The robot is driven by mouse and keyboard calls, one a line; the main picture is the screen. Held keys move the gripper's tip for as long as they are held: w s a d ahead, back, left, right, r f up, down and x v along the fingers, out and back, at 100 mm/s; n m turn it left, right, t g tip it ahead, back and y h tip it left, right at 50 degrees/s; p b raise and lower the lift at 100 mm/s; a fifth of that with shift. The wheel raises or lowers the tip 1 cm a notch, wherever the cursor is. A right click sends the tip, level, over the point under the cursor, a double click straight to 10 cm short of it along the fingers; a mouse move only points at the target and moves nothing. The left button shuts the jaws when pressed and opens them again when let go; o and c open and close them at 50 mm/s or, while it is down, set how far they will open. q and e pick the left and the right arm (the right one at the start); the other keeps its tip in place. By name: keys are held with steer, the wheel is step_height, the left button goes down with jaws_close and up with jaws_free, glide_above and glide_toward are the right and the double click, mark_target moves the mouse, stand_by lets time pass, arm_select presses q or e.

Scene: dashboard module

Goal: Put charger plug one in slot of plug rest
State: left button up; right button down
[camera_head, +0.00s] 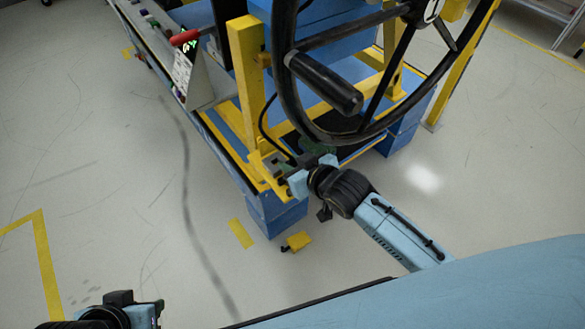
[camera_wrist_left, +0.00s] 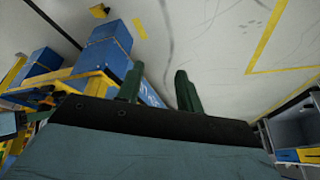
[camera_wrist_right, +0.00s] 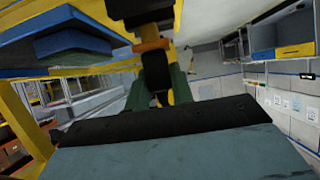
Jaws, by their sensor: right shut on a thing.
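My right gripper (camera_head: 287,172) is at the near corner of the yellow and blue stand, below the steering wheel. In the right wrist view its green fingers are shut on a black charger plug (camera_wrist_right: 155,78). An orange band (camera_wrist_right: 151,46) and a dark part show just beyond the plug. In the head view the plug is mostly hidden by the gripper; a black cable (camera_head: 262,118) runs down toward it. I cannot make out the plug rest's slot or whether the plug touches it. My left gripper (camera_wrist_left: 157,82) is open and empty, low at the left in the head view.
The black steering wheel (camera_head: 300,100) with its handle (camera_head: 323,84) hangs close above my right arm. A yellow post (camera_head: 246,70) rises left of the wheel. A control panel (camera_head: 186,70) stands farther left. A small yellow thing (camera_head: 298,241) lies on the floor; floor at left is clear.

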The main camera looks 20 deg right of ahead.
arm_select(q)
steer(key=shift+w+d+r+t, duration=0.3)
steer(key=shift+w+r+t, duration=0.2)
steer(key=shift+w, duration=0.25)
arm_select(e)
steer(key=shift+f, duration=0.35)
steer(key=shift+f, duration=0.15)
arm_select(q)
steer(key=shift+w, duration=0.1)
arm_select(e)
steer(key=shift+f, duration=0.45)
steer(key=c, duration=1.2)
jaws_free()
arm_select(q)
steer(key=shift+w, duration=0.1)
